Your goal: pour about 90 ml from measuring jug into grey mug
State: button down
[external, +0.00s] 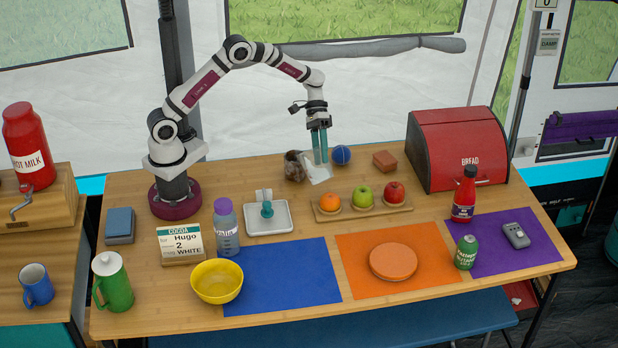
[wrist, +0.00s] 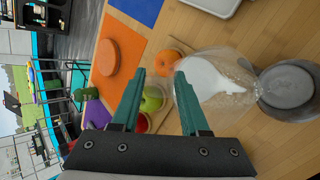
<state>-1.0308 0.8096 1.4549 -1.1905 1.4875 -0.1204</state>
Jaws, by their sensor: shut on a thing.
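My gripper (external: 321,160) points down at the back of the table. It is shut on the clear measuring jug (external: 317,174), which also shows in the wrist view (wrist: 210,85) beside my fingers. The jug is tilted and has white liquid in it. The hold itself is partly hidden. The grey mug (wrist: 287,92) is at the right of the wrist view, close to the jug's end. In the external view it is a dark, mottled shape (external: 293,166) just left of the jug. I cannot tell whether liquid is flowing or how much is in the mug.
A board (external: 340,214) with an orange, a green apple and a red apple lies in front of the jug. A white tray (external: 284,226) is front-left, and a red bread bin (external: 458,150) stands far right.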

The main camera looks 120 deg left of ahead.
jog(key=shift+w+f+g, duration=0.25)
jog(key=shift+f+g, duration=0.05)
dwell(1.5)
jog(key=shift+w+d, duration=0.1)
jog(key=w+d+n+g+y+b, duration=0.1)
jog(key=w+d+g+y+b, duration=0.1)
jog(key=w+g, duration=0.4)
jog(key=shift+w+r+n+g, duration=0.2)
jog(key=shift+w+n+g, duration=0.1)
jog(key=shift+g, duration=0.1)
dwell(0.3)
dwell(0.6)
